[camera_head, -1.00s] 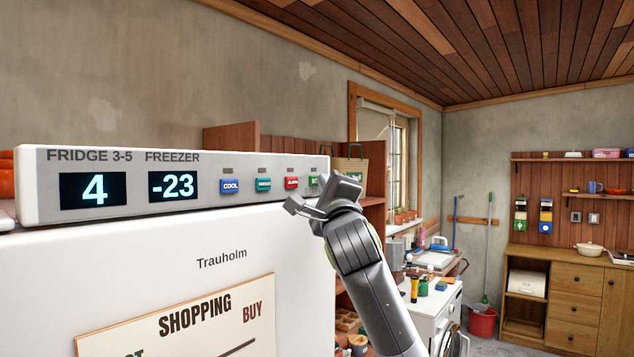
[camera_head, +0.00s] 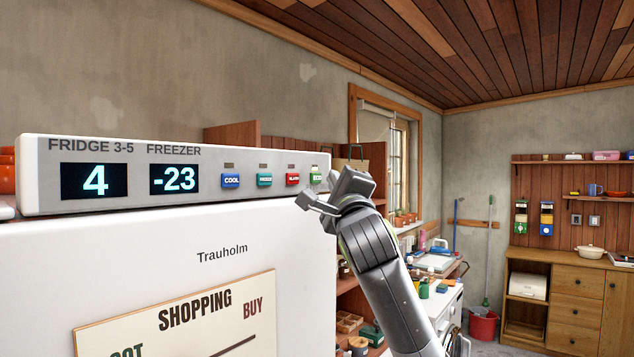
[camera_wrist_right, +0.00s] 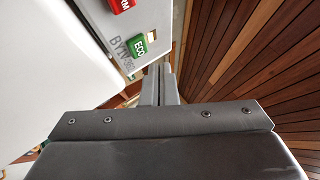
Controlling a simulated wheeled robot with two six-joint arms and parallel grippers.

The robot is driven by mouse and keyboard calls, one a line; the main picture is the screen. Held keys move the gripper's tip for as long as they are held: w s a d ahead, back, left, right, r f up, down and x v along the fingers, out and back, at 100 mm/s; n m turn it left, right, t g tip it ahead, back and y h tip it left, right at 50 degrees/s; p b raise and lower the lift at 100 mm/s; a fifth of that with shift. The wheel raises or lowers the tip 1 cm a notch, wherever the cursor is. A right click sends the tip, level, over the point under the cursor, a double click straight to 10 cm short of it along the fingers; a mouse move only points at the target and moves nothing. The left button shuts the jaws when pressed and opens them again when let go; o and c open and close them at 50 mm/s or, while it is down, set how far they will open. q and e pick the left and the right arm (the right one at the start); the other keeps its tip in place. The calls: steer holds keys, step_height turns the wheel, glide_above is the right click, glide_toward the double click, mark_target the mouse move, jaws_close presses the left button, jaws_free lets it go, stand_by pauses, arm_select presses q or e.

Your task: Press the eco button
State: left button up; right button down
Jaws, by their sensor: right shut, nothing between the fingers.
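The green eco button (camera_head: 315,178) is the rightmost of the buttons on the fridge's control panel (camera_head: 215,199). The right wrist view shows the whole button (camera_wrist_right: 139,46), marked ECO, near the panel's edge. My right gripper (camera_head: 312,202) is shut and empty, just in front of and slightly below the panel's right end. In the right wrist view its closed fingers (camera_wrist_right: 159,72) lie beside the button, to its right and lower. They look apart from it. My left gripper is out of view.
Beside the eco button are the red alarm button (camera_head: 292,179), the teal freezer button (camera_head: 264,180) and the blue cool button (camera_head: 230,181). Displays read 4 and -23. A shopping board (camera_head: 190,318) is on the fridge door. Wooden shelves (camera_head: 375,205) stand beyond the fridge.

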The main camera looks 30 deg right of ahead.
steer(key=s, duration=0.1)
steer(key=s+d+b, duration=0.1)
steer(key=s, duration=0.1)
steer(key=s+b, duration=0.1)
steer(key=shift+s+d, duration=0.2)
steer(key=shift+d, duration=0.2)
